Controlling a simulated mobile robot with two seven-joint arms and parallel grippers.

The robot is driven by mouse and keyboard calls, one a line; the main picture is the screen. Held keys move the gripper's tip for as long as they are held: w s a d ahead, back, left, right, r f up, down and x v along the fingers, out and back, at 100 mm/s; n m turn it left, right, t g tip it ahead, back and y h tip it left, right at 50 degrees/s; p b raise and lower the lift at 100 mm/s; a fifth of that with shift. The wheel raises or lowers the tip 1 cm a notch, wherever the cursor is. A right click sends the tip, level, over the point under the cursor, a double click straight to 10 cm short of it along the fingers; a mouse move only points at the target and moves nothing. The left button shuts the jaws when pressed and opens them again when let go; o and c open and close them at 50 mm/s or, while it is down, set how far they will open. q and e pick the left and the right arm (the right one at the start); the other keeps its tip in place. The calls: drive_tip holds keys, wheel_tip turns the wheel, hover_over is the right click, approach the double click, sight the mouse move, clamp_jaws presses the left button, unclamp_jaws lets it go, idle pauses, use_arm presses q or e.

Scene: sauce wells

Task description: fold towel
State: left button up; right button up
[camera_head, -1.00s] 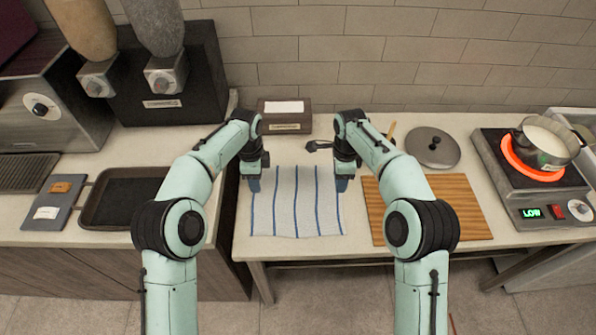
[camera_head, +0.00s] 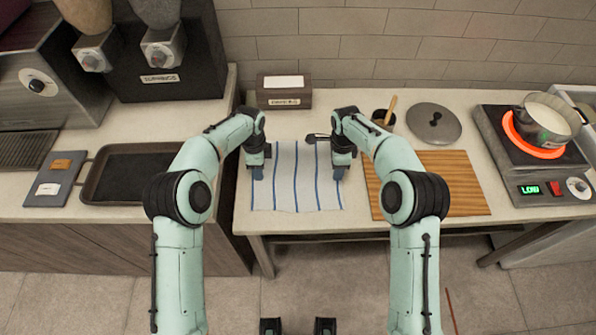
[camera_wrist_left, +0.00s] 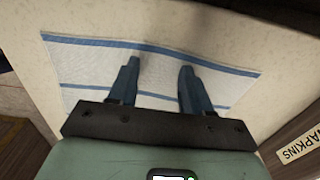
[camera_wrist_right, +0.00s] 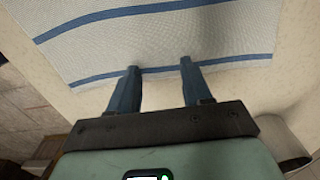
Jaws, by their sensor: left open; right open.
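The towel (camera_head: 297,190) is white with blue stripes and lies flat and spread out on the counter between my arms in the head view. My left gripper (camera_head: 257,172) is over its left side. In the left wrist view the open left fingers (camera_wrist_left: 158,75) are apart above the towel (camera_wrist_left: 90,65), with nothing between them but cloth below. My right gripper (camera_head: 338,171) is at its right side. In the right wrist view the open right fingers (camera_wrist_right: 158,75) reach the striped edge of the towel (camera_wrist_right: 150,40). Whether the fingertips touch the cloth I cannot tell.
A wooden board (camera_head: 445,185) lies right of the towel, with a pot lid (camera_head: 434,122) behind it. A napkin box (camera_head: 284,92) stands behind the towel. A dark tray (camera_head: 125,175) is at left. A pot (camera_head: 550,118) sits on a glowing burner (camera_head: 520,140) at right.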

use_arm(q)
drive_tip(key=shift+f, duration=0.1)
drive_tip(key=shift+f, duration=0.1)
drive_tip(key=shift+c, duration=0.3)
use_arm(e)
drive_tip(key=shift+f, duration=0.2)
drive_tip(key=shift+c, duration=0.3)
use_arm(q)
drive_tip(key=shift+s, duration=0.1)
clamp_jaws()
use_arm(e)
drive_tip(key=shift+s, duration=0.1)
clamp_jaws()
drive_tip(key=shift+r, duration=0.1)
